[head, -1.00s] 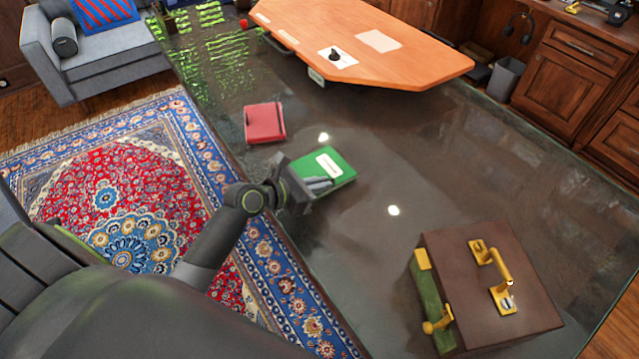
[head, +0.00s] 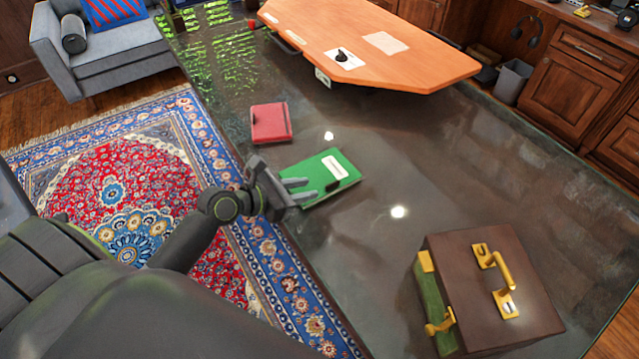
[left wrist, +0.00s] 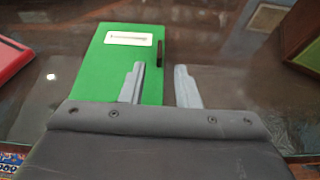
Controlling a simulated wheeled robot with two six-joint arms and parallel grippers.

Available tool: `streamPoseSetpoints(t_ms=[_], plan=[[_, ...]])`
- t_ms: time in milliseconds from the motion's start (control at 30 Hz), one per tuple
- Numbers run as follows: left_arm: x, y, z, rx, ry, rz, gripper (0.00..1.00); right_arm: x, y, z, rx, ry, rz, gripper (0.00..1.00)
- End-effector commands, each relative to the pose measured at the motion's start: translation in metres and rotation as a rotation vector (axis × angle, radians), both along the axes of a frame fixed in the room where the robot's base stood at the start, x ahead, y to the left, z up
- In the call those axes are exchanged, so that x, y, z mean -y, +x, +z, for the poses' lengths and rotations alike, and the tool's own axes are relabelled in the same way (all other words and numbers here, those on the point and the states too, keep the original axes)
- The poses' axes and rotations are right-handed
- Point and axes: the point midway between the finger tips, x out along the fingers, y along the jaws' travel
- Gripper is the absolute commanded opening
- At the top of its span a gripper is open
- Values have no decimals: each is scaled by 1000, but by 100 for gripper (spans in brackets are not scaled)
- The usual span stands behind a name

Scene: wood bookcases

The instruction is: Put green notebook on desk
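The green notebook (head: 318,168) lies flat on a dark glossy surface (head: 400,150), with a white label on its cover and a dark strip by one edge. In the left wrist view the notebook (left wrist: 93,75) is upper left of centre. My left gripper (head: 298,188) is at the notebook's near left end, open and empty. In the left wrist view, one finger of my left gripper (left wrist: 160,83) overlaps the cover and the other is just past its right edge. Contact cannot be told. An orange-brown desktop (head: 400,62) is at the back. My right gripper is not in view.
A red notebook (head: 270,122) lies beyond the green one. A brown briefcase (head: 520,270) with gold fittings stands at the front right. A patterned rug (head: 120,190) and a grey sofa (head: 125,62) are at the left. The surface between green notebook and briefcase is clear.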

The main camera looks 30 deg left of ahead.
Motion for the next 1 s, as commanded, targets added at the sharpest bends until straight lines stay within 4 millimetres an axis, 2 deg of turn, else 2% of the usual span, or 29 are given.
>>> streamPoseSetpoints(t_ms=[133,333,1000], plan=[[-14,-24,11,-2,4,-2,29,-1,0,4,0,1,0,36],[-24,-39,19,-1,2,0,29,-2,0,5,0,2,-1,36],[-26,-43,21,0,1,0,29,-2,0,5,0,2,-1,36]])
